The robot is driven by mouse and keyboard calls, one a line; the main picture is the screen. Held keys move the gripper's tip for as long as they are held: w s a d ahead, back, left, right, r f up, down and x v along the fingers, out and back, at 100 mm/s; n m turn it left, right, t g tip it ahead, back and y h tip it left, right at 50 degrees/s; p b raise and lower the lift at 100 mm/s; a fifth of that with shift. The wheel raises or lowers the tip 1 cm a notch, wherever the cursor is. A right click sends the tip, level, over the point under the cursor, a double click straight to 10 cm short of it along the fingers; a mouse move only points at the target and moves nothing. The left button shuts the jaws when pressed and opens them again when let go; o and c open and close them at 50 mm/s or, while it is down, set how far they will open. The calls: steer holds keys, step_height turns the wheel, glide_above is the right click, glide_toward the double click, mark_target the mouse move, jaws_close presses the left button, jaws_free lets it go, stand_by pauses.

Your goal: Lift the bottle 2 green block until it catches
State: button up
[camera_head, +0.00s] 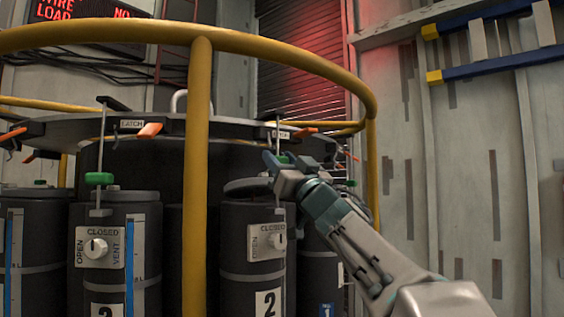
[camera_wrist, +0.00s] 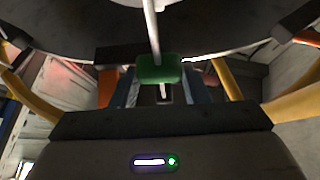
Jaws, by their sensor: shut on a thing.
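The green block (camera_wrist: 158,69) sits on a thin pale upright rod in the wrist view, between the fingers of my gripper (camera_wrist: 160,92). My gripper (camera_head: 282,163) is shut on the block, which shows only as a small green patch (camera_head: 283,158) in the head view. Below it stands the dark bottle 2 (camera_head: 235,255), with a white number 2 label and a vent dial plate (camera_head: 267,241). The rod runs from above the block down towards this bottle. Whether a catch holds the block cannot be seen.
A yellow rail (camera_head: 198,150) curves around the round dark rack (camera_head: 215,125), with a post left of my gripper. Another bottle (camera_head: 115,255), also marked 2, has its own green block (camera_head: 99,179). Orange-tipped latch levers (camera_head: 150,130) line the rack rim.

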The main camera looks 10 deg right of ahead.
mark_target(278, 134)
steer(key=shift+r+p, duration=1.6)
steer(key=shift+r, duration=0.95)
steer(key=o, duration=1.2)
steer(key=shift+f, duration=0.1)
steer(key=shift+c, duration=0.2)
